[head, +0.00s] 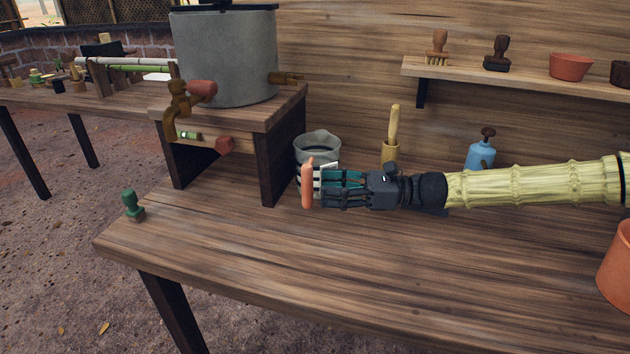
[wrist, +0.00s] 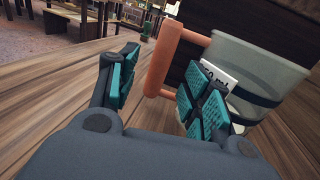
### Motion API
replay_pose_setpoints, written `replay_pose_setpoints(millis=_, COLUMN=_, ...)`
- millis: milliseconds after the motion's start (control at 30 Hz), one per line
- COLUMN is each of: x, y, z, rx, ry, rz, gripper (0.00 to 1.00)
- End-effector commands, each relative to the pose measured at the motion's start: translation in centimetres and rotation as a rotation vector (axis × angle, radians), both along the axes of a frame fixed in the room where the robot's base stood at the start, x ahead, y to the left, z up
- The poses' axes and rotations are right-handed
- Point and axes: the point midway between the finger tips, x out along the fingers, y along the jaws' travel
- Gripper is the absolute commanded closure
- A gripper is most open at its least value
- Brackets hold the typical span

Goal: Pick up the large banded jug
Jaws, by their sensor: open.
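The large jug (head: 317,143) is grey with a dark band, and stands on the table beside the wooden stand. In the wrist view its body (wrist: 250,60) fills the upper right, with a white label and an orange handle (wrist: 158,65). The handle (head: 307,188) also shows at my fingertips in the head view. My gripper (head: 318,186) is open, level, pointing left. In the wrist view the handle lies in the gap between the gripper's teal-padded fingers (wrist: 158,88); the right finger overlaps the jug's body. I cannot tell whether either finger touches it. My gripper hides the jug's lower part.
A wooden stand (head: 273,125) with a big grey pot (head: 225,60) and taps is left of the jug.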

Motion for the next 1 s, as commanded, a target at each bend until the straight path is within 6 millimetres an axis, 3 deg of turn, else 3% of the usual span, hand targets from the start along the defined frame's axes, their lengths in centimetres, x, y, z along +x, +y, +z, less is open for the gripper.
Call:
replay_pose_setpoints(millis=233, x=0.1, y=1.4, z=-0.3, rx=0.001, ry=0.000, rz=0.000, gripper=0.51)
replay_pose_setpoints(millis=533, x=0.6, y=5.1, z=-0.6, rx=0.000, ry=0.000, rz=-0.001, gripper=0.51)
replay_pose_setpoints(millis=800, x=0.6, y=5.6, z=-0.4, rx=0.001, ry=-0.002, rz=-0.002, gripper=0.51)
replay_pose_setpoints(millis=867, x=0.6, y=5.6, z=-0.4, rx=0.001, ry=-0.002, rz=-0.002, gripper=0.58)
replay_pose_setpoints(millis=1000, x=0.6, y=5.6, z=-0.4, rx=0.001, ry=-0.001, rz=-0.001, gripper=0.84)
